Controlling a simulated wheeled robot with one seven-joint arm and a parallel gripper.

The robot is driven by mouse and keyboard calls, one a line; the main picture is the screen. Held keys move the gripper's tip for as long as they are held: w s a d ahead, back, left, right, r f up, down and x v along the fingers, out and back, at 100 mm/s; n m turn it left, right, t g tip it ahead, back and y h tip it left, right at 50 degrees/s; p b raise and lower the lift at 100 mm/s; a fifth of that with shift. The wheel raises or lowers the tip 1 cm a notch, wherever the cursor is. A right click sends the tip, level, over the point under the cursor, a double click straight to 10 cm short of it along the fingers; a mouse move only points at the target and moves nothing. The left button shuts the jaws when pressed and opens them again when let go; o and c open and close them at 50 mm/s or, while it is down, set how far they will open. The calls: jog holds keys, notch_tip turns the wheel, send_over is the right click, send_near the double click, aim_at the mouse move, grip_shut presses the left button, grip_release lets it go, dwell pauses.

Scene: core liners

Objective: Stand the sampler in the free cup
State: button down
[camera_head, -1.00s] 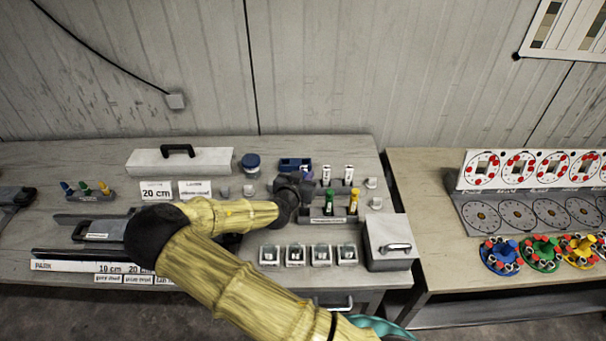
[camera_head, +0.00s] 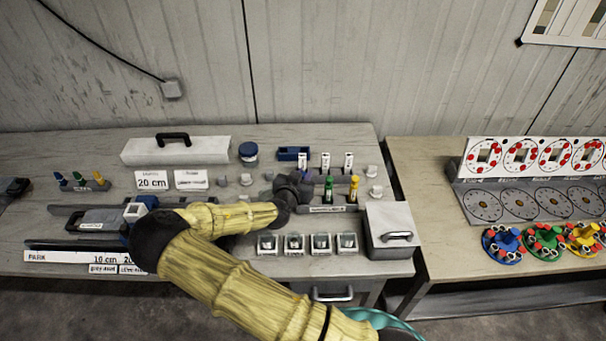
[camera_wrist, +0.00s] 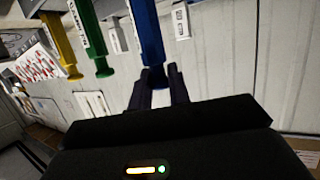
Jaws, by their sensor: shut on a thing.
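My gripper (camera_wrist: 158,90) is shut on the lower end of a blue sampler (camera_wrist: 148,35) in the wrist view. In the head view my gripper (camera_head: 297,188) is at the left end of a grey rack (camera_head: 335,209), and the wrist covers most of the blue sampler. A green sampler (camera_head: 328,188) and a yellow sampler (camera_head: 353,188) stand upright in that rack. They also show in the wrist view, the green one (camera_wrist: 91,40) beside the blue and the yellow one (camera_wrist: 63,45) farther left. I cannot tell which cup is free.
White labelled pieces (camera_head: 348,161) stand behind the rack, with small grey cylinders (camera_head: 373,171) to the right. Several clear-topped boxes (camera_head: 293,243) line the front. A grey lidded box (camera_head: 390,231) stands front right. A blue tray (camera_head: 292,153) lies behind.

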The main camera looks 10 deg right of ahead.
jog(key=shift+f+b, duration=0.6)
jog(key=shift+f, duration=0.25)
jog(key=c, duration=1.2)
grip_release()
jog(key=shift+c, duration=0.2)
jog(key=shift+r, duration=0.1)
jog(key=shift+r+p, duration=1.95)
jog(key=shift+r, duration=1.55)
jog(key=shift+f, duration=0.1)
